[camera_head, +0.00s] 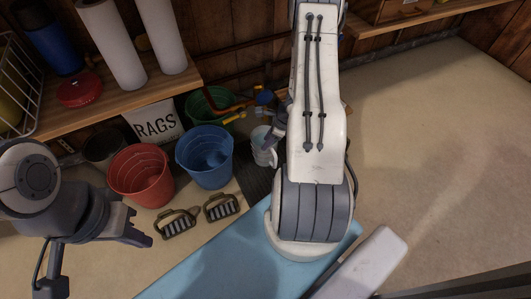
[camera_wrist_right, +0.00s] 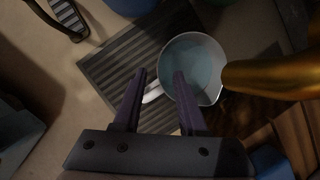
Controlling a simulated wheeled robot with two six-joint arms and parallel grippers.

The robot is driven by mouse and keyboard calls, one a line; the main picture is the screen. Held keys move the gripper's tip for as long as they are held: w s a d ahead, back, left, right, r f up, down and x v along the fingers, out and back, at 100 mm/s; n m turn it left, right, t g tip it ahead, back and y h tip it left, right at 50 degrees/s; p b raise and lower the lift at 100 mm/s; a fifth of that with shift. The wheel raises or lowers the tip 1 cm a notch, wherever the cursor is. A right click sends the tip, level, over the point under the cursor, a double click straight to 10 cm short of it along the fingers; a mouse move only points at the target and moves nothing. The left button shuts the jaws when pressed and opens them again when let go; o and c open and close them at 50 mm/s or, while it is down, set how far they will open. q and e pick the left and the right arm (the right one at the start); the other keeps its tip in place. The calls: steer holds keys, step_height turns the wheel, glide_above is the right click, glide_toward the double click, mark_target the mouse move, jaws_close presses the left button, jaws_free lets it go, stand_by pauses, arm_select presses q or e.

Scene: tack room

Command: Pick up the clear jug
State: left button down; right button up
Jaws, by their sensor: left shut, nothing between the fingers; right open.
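The clear jug (camera_head: 264,147) stands on a dark ribbed mat, to the right of the blue bucket; my right arm hides part of it in the head view. In the right wrist view the jug (camera_wrist_right: 195,62) is seen from above, with a bluish inside and a pale handle toward the lower left. My right gripper (camera_wrist_right: 160,74) is open above it, and the handle shows between its fingers. I cannot tell whether they touch. My left gripper (camera_head: 137,232) is shut and empty at the lower left, away from the jug.
A blue bucket (camera_head: 205,157), red bucket (camera_head: 140,177) and green bucket (camera_head: 208,105) stand left of the jug. A golden tube-like object (camera_wrist_right: 270,77) reaches close to the jug's right side. The floor at right is clear.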

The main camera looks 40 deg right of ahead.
mark_target(267, 152)
steer(key=b+x, duration=0.3)
steer(key=x, duration=0.2)
steer(key=shift+b, duration=0.35)
jaws_close()
stand_by(1.0)
